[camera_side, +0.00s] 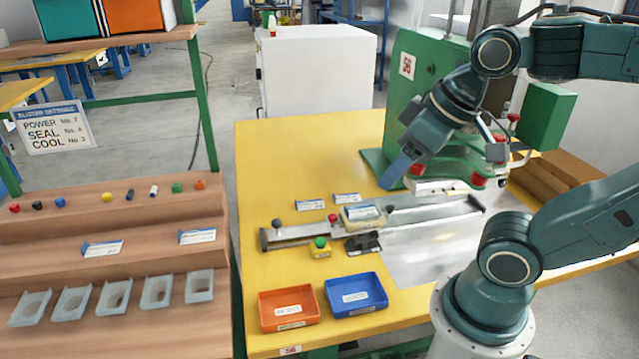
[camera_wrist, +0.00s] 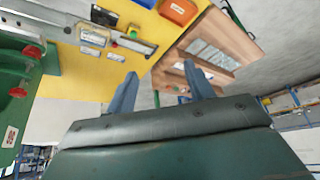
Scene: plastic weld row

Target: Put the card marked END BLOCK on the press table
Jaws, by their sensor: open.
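Small white cards with print too small to read are in view, so I cannot tell which is marked END BLOCK. In the side view two lie on the wooden shelf, a left card (camera_side: 102,248) and a right card (camera_side: 197,236). Two more, a left one (camera_side: 310,204) and a right one (camera_side: 346,198), lie on the yellow press table (camera_side: 275,155) behind the slide fixture. My gripper (camera_side: 394,174) is above the table, in front of the green press, apart from all the cards. In the wrist view my gripper (camera_wrist: 163,82) is open, with nothing between its fingers.
An orange tray (camera_side: 289,308) and a blue tray (camera_side: 355,294) stand at the table's front. The fixture (camera_side: 300,232) crosses the table. The green press (camera_side: 415,65) stands behind my gripper. Several pale holders (camera_side: 112,296) sit on the shelf's lowest step. The table's back left is clear.

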